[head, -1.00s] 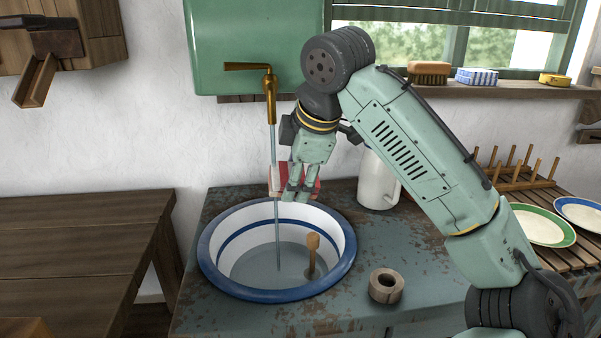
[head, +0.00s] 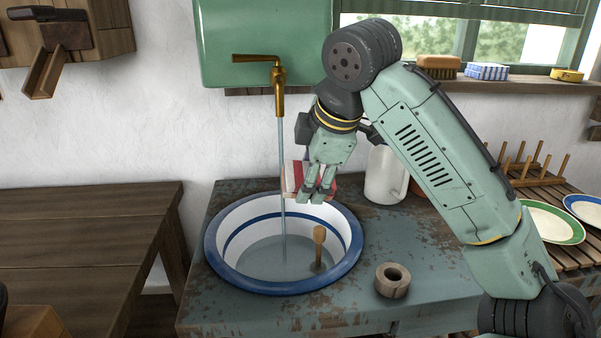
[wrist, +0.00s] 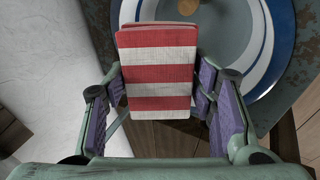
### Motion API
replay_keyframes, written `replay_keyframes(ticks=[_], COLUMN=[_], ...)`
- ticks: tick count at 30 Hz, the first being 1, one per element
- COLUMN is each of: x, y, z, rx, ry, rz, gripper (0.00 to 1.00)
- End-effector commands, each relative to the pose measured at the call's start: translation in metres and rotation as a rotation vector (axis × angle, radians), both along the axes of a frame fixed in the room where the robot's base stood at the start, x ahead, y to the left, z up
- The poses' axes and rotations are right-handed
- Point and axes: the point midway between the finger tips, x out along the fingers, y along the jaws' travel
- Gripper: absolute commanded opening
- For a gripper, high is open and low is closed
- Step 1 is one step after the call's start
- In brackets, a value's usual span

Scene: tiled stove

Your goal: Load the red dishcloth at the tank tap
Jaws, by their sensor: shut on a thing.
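The red dishcloth, folded with red and white stripes, is in my gripper (wrist: 161,95). The cloth (wrist: 158,70) fills the space between the purple finger pads in the wrist view. In the head view the cloth (head: 292,177) is above the back rim of the basin, partly hidden by my gripper (head: 318,192). The brass tap (head: 279,85) on the green tank (head: 262,45) is running. Its thin stream (head: 283,180) falls into the basin close to the cloth; I cannot tell whether it touches the cloth.
The white basin with a blue rim (head: 225,275) holds water and a wooden-handled tool (head: 319,240). A white jug (head: 383,178) stands behind it to the right. A tan ring-shaped roll (head: 392,280) lies on the worn counter (head: 440,260). Plates (head: 545,220) and a peg rack are at the right.

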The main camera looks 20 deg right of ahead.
Motion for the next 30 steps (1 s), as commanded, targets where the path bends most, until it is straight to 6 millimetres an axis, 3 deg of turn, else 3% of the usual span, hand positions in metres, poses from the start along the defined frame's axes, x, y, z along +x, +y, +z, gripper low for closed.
replay_keyframes(ticks=[18,30], x=[-0.047,-0.050], y=[-0.004,-0.005], z=[0.000,0.000], rx=[0.001,0.000], ry=[-0.001,-0.001], rz=[0.000,-0.001], gripper=[0.29,0.29])
